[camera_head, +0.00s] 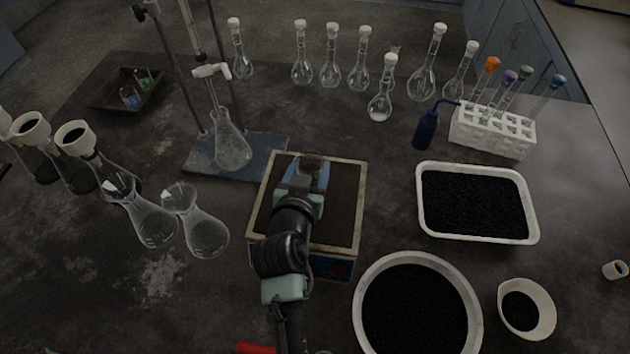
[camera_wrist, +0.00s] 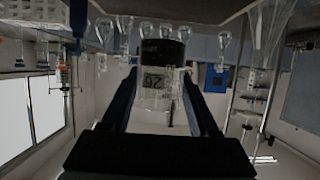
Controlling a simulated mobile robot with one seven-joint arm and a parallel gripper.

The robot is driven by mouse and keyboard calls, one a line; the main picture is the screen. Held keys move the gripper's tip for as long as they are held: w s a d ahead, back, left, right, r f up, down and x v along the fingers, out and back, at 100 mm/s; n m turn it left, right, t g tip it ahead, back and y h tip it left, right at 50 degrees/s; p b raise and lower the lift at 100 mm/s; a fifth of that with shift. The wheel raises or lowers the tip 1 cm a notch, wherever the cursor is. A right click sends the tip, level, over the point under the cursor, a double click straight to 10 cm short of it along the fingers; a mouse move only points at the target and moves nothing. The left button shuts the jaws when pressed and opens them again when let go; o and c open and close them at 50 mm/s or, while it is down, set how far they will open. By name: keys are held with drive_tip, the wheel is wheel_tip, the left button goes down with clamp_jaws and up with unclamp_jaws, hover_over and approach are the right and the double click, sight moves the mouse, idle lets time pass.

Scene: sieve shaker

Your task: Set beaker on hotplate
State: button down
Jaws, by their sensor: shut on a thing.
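The hotplate (camera_head: 344,212) has a dark square top with a pale rim and a blue front panel with a red part. My gripper (camera_head: 309,174) is over the rear middle of its top. In the wrist view, which is upside down, the gripper (camera_wrist: 160,95) is shut on a clear glass beaker (camera_wrist: 157,98) with dark contents in its base and dark markings on its wall. The beaker looks upright between the two fingers. In the head view it is mostly hidden by my gripper. I cannot tell whether its base touches the hotplate.
A burette stand (camera_head: 262,160) with a flask stands behind the hotplate on the left. Two flasks (camera_head: 207,235) stand to the left. A white tray (camera_head: 430,225) and a round bowl (camera_head: 362,300), both with black grains, are to the right. Several stoppered flasks line the back.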

drive_tip(key=shift+f, duration=2.75)
drive_tip(key=shift+f+b, duration=0.25)
drive_tip(key=shift+b, duration=0.2)
drive_tip(key=shift+c, duration=0.7)
unclamp_jaws()
drive_tip(key=shift+r, duration=0.15)
